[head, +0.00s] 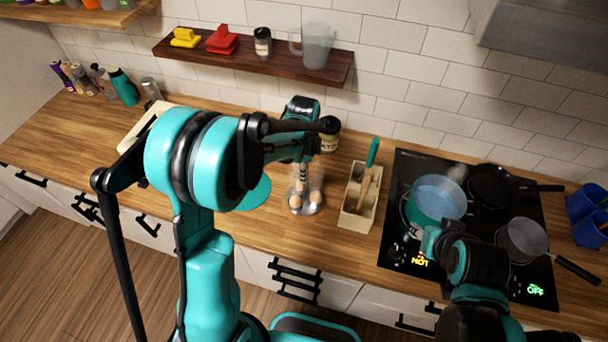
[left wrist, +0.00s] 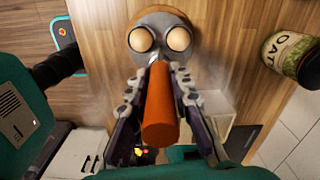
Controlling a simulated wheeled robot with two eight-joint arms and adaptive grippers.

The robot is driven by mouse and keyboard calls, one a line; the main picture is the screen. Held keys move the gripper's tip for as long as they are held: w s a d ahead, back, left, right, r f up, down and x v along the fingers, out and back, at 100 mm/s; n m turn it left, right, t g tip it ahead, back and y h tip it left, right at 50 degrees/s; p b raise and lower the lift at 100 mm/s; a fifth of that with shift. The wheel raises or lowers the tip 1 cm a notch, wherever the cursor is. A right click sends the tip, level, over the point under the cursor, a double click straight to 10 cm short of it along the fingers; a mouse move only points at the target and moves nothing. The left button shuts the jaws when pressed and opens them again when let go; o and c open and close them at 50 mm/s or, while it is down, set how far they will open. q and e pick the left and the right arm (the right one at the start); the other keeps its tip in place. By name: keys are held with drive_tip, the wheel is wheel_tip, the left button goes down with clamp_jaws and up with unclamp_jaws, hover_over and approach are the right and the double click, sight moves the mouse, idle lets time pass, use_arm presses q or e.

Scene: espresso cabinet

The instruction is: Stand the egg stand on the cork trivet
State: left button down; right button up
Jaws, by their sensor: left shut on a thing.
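The egg stand (head: 296,208) is a grey metal holder with pale eggs on the counter area below my left gripper (head: 302,165). In the left wrist view its grey plate (left wrist: 150,58) carries two visible eggs, with an orange handle (left wrist: 160,108) rising toward the camera. My left gripper (left wrist: 160,75) has its fingers on both sides of this handle and is shut on it. A brown rim (left wrist: 160,9) shows behind the plate and may be the cork trivet; contact cannot be judged.
A utensil box (head: 358,222) stands close right of the egg stand. The black hob (head: 398,180) holds a translucent blue pot (head: 439,192) and pans. An oat jar (head: 329,140) stands behind. A teal disc (head: 256,194) lies left. A shelf (head: 250,60) hangs above.

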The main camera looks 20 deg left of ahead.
use_arm(q)
drive_tip(key=shift+w+f, duration=0.1)
drive_tip(key=shift+f, duration=0.6)
drive_tip(key=shift+f, duration=0.1)
drive_tip(key=c, duration=1.3)
unclamp_jaws()
drive_tip(key=shift+c, duration=0.2)
